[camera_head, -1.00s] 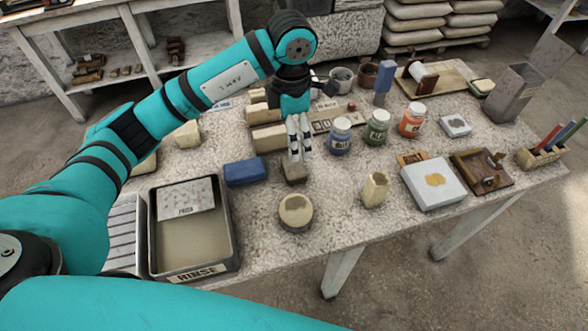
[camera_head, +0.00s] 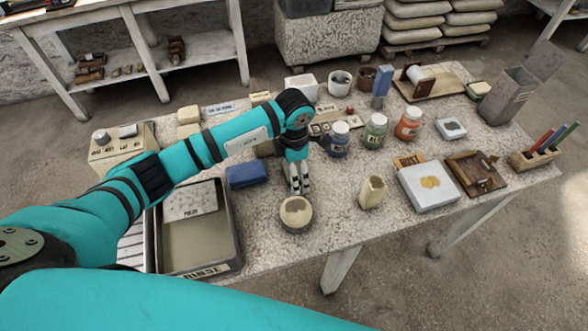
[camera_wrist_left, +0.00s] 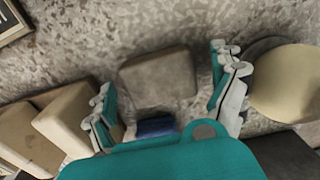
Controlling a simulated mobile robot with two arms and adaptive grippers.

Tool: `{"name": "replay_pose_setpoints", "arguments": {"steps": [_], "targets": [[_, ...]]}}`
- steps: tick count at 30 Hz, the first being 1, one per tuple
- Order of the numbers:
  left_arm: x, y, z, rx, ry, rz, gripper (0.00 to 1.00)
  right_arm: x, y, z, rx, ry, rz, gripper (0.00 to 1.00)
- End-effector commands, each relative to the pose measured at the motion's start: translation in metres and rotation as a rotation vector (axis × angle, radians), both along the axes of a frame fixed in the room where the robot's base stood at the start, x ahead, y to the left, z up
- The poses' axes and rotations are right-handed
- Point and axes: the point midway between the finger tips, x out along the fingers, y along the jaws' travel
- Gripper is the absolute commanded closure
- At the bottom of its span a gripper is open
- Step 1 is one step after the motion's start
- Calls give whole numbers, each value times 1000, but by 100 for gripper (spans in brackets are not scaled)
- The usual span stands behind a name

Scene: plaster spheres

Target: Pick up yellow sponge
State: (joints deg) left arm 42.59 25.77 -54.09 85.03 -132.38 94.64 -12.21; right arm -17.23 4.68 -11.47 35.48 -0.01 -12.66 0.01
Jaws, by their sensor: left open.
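In the head view the gripper hides this block. A small pale yellow block in a dish (camera_head: 479,89) sits at the far right.
A blue block (camera_head: 247,175) and a rinse tray (camera_head: 237,236) lie left of the gripper. Paint jars, including a blue one (camera_head: 339,140), stand to the right. Tan blocks (camera_wrist_left: 70,110) crowd the left finger. A cream upright piece (camera_head: 372,192) stands near the front edge.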

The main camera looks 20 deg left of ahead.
Motion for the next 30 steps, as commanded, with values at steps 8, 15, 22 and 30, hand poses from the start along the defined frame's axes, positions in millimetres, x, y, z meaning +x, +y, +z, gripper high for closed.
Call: {"name": "replay_pose_setpoints", "arguments": {"steps": [8,15,22,30], "targets": [[0,0,-1,0,-1,-1,12,0,2,0,3,0,-1,60],[0,0,-1,0,-1,0,44,0,4,0,4,-1,-2,60],[0,0,-1,0,-1,0,52,1,3,0,5,-2,-2,60],[2,0,10,-2,-6,-2,52,1,3,-3,4,-2,-2,60]]}}
